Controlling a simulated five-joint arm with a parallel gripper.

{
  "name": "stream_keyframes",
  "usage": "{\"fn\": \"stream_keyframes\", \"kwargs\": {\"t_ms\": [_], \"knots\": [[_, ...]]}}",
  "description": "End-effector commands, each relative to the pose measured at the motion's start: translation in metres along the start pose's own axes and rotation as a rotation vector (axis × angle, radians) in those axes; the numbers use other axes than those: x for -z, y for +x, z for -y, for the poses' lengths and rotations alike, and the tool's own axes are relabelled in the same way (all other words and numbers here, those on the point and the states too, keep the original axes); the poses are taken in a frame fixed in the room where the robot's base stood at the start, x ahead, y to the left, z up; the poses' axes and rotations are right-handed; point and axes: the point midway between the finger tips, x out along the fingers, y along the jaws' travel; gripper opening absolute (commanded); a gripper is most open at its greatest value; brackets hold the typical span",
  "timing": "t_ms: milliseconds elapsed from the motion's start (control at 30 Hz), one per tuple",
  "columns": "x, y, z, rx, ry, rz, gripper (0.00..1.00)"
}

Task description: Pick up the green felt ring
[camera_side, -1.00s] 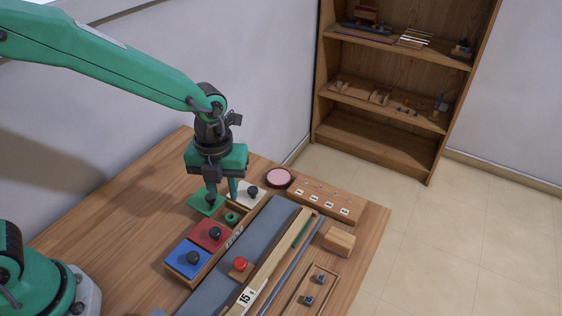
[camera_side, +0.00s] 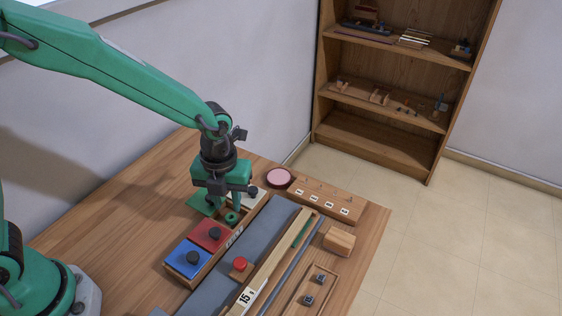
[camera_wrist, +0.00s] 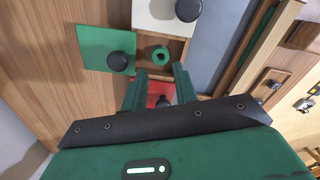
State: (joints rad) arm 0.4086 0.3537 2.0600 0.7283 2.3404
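The green felt ring (camera_wrist: 161,55) lies in an uncovered compartment of the wooden box, between the white lid (camera_wrist: 165,14) and the red lid (camera_wrist: 160,88). In the side view the ring (camera_side: 232,217) shows just below my gripper (camera_side: 226,208). My gripper (camera_wrist: 160,72) is open and empty, with its two fingers apart. In the wrist view the ring appears just beyond the gap between the fingertips. The green lid (camera_wrist: 92,45) with a black knob lies beside the box, to the left of the ring.
The blue lid (camera_side: 188,260) and its black knob are at the near end of the box. A long grey strip (camera_side: 262,228) runs along the box's right side. A pink round dish (camera_side: 279,177) and a labelled wooden block (camera_side: 325,200) stand behind. Bare table lies to the left.

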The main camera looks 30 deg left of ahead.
Motion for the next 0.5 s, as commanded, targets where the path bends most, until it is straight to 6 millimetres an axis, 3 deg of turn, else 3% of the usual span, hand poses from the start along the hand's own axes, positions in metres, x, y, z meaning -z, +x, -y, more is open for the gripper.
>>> {"fn": "stream_keyframes", "kwargs": {"t_ms": [300, 500], "knots": [[-0.003, 0.033, 0.001, -0.002, -0.001, -0.002, 0.29], [-0.003, 0.045, 0.001, 0.000, 0.000, 0.000, 0.29]]}}
